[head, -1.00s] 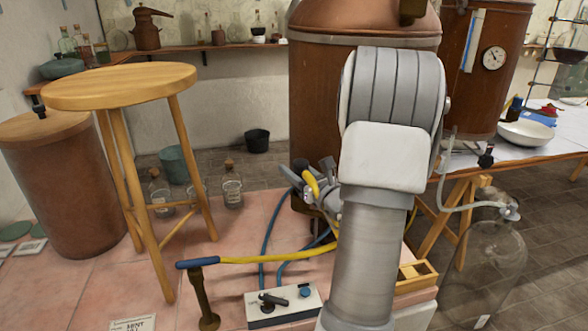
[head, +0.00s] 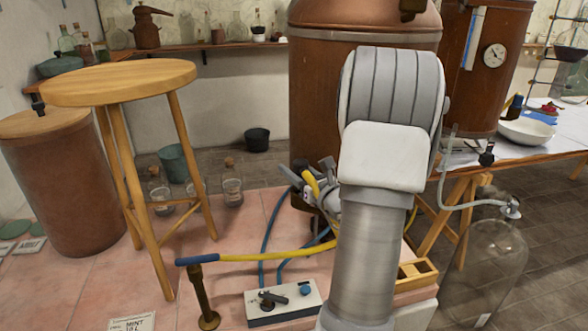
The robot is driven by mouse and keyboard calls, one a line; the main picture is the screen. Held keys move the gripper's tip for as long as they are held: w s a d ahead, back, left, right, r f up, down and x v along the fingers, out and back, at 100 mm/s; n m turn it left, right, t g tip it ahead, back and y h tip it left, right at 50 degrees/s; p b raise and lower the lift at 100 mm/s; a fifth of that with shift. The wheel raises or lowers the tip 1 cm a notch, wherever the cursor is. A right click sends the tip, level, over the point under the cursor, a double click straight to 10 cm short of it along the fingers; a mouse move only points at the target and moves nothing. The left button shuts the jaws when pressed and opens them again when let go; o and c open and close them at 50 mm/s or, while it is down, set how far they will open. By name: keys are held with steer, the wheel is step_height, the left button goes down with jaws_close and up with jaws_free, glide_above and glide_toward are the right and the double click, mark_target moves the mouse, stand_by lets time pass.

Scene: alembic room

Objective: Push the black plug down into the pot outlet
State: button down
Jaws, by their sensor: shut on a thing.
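The large copper pot (head: 340,90) stands behind my arm, which covers much of its right side. A dark fitting (head: 411,8) at the top of its dome is cut off by the upper picture edge; I cannot tell whether it is the outlet. I cannot make out a black plug at the pot.
A round wooden stool (head: 120,82) stands left, beside a copper drum (head: 60,180). A control box (head: 283,303) lies in front. A table with a white bowl (head: 525,132) and a glass carboy (head: 485,265) are right.

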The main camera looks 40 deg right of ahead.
steer(key=shift+f+b, duration=1.4)
steer(key=shift+b, duration=0.05)
stand_by(2.8)
steer(key=shift+c, duration=1.6)
jaws_free()
